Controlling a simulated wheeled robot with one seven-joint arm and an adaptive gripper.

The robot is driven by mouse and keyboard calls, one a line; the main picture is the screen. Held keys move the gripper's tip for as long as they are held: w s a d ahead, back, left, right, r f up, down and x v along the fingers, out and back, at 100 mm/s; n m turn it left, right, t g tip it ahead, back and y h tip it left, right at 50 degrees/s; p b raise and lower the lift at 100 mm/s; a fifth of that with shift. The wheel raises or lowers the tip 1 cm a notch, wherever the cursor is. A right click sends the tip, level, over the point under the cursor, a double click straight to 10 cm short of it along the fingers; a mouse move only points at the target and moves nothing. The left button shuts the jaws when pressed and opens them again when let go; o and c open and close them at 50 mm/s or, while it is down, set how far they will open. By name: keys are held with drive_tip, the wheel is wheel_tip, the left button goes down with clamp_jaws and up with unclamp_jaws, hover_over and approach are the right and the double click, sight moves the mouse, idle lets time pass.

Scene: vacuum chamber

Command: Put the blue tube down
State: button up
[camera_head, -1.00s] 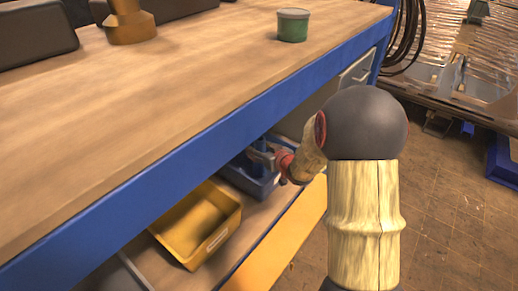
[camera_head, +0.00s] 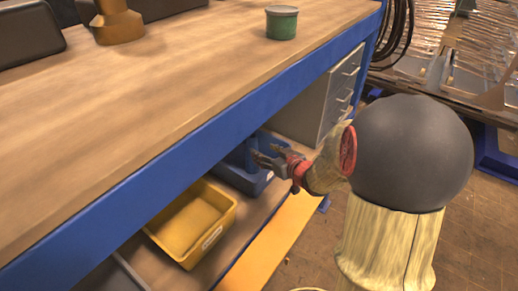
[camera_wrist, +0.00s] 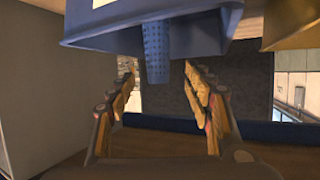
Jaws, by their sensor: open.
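My gripper (camera_head: 264,157) is at the bin on the lower shelf. In the wrist view my gripper (camera_wrist: 158,72) is open, one finger on each side of the tube's free end, with gaps visible on both sides. The tube's other end is hidden in the bin.
A yellow bin (camera_head: 183,226) stands beside the blue bin on the shelf. A grey drawer cabinet (camera_head: 313,113) is to the right under the bench. The blue bench edge (camera_head: 160,165) hangs over the shelf. A green tin (camera_head: 281,23) stands on the worktop.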

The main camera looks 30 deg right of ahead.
drive_tip(key=s+a+r+g+h, duration=0.3)
drive_tip(key=s+a+r, duration=0.2)
drive_tip(key=r, duration=0.4)
drive_tip(key=s+a+r+g+y, duration=0.1)
drive_tip(key=s+a+g+y, duration=0.2)
drive_tip(key=s+a, duration=1.3)
drive_tip(key=s+g, duration=0.2)
drive_tip(key=s, duration=0.1)
drive_tip(key=shift+a+r+n, duration=0.3)
drive_tip(key=shift+a+r, duration=0.1)
wheel_tip(320, 180, down, 16)
drive_tip(key=b, duration=1.5)
drive_tip(key=shift+r+b, duration=0.15)
drive_tip(key=shift+b, duration=0.2)
